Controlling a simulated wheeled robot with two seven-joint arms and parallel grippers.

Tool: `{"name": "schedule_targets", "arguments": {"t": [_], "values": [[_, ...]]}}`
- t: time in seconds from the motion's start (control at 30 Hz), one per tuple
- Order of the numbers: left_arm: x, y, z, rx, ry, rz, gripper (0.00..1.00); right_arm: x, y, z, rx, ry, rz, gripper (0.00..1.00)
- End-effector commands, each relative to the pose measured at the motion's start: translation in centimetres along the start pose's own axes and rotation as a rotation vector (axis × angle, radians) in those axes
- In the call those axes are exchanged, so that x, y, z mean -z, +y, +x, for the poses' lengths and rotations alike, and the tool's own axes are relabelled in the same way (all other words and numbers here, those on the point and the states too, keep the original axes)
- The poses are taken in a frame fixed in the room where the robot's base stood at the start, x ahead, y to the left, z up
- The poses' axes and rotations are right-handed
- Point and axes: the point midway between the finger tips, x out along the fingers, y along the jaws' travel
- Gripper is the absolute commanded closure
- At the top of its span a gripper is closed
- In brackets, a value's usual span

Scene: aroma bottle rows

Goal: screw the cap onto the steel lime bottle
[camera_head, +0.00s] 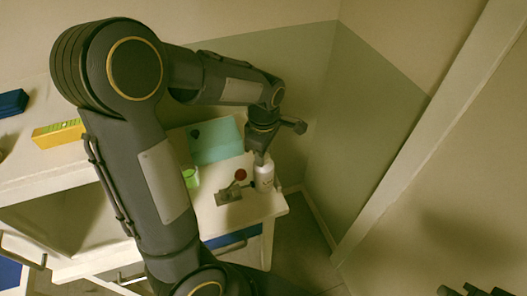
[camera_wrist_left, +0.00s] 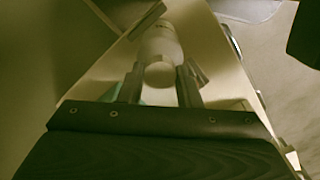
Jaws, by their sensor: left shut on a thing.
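A pale, whitish bottle (camera_head: 264,176) stands upright near the front right corner of the bench; I cannot read its label. My left gripper (camera_head: 262,157) points down directly over its top. In the left wrist view, the gripper's fingers (camera_wrist_left: 160,82) are shut on a small pale round cap (camera_wrist_left: 159,74). The bottle (camera_wrist_left: 164,43) shows just beyond the cap, in line with it. I cannot tell whether cap and bottle neck touch. My right gripper (camera_head: 473,290) is only partly visible as a dark shape at the bottom right edge, away from the bench.
A metal fixture (camera_head: 228,194) with a red knob (camera_head: 240,174) stands just left of the bottle. A bright green container (camera_head: 190,178) and a teal panel (camera_head: 215,141) are further left and back. A yellow box (camera_head: 58,135) and a blue box (camera_head: 12,103) sit far left.

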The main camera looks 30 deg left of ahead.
Motion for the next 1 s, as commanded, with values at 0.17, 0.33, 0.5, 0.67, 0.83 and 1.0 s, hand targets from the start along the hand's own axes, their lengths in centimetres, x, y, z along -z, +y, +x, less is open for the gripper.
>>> {"name": "schedule_targets", "arguments": {"t": [0.17, 0.33, 0.5, 0.67, 0.83, 1.0], "values": [[0.03, -0.02, -0.01, 0.001, -0.001, 0.230, 0.92, 0.06, -0.06, -0.13, 0.000, 0.000, 0.000, 1.00], [0.05, -0.02, 0.01, 0.001, 0.000, 0.552, 0.92, 0.12, -0.11, -0.25, 0.000, 0.000, 0.000, 1.00], [0.04, -0.03, 0.02, 0.001, -0.001, 0.871, 0.92, 0.20, -0.18, -0.40, 0.000, 0.000, 0.000, 1.00], [0.07, -0.04, 0.02, 0.002, -0.001, 1.172, 0.92, 0.31, -0.28, -0.60, 0.000, 0.000, 0.000, 1.00], [0.01, -0.02, 0.10, 0.001, 0.000, 1.340, 0.60, 0.33, -0.30, -0.65, 0.000, 0.000, 0.000, 1.00], [0.00, -0.01, 0.09, 0.000, 0.000, 1.337, 0.47, 0.33, -0.30, -0.65, 0.000, 0.000, 0.000, 1.00]]}}
